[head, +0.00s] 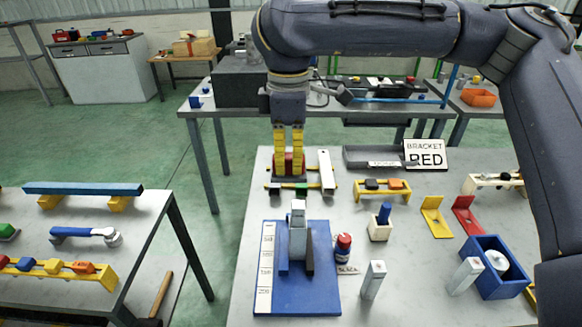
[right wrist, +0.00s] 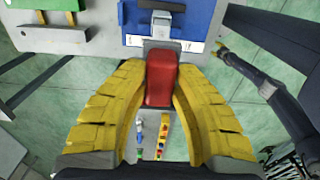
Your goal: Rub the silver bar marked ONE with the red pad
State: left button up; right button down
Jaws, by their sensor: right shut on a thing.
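My right gripper (head: 288,162) points down at the back of the table, its yellow fingers shut on the red pad (right wrist: 160,78). The pad fills the gap between the fingertips. A silver bar (head: 298,238) stands upright in a fixture on the blue base plate (head: 325,300), in front of the gripper. The bar also shows beyond the pad in the right wrist view (right wrist: 160,22). I cannot read the mark ONE on any bar. My left gripper (right wrist: 222,50) seems to show small at the right of the right wrist view; its opening is unclear.
Two more silver bars stand upright, one in front (head: 373,280) and one by the blue box (head: 494,280). A silver-white bar (head: 327,172) lies beside the gripper. A sign (head: 425,155) reads BRACKET RED.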

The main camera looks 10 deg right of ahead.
dwell(0.4)
jog(key=shift+f, duration=0.1)
jog(key=f, duration=0.2)
jog(key=d+f, duration=0.1)
jog(key=f, duration=0.4)
jog(key=shift+s+d+f, duration=0.15)
jog(key=shift+d+f, duration=0.25)
jog(key=shift+a+r, duration=0.3)
jog(key=shift+r, duration=1.05)
jog(key=shift+a+r, duration=0.3)
jog(key=shift+r, duration=1)
jog(key=shift+a+r, duration=0.3)
jog(key=shift+r, duration=1.05)
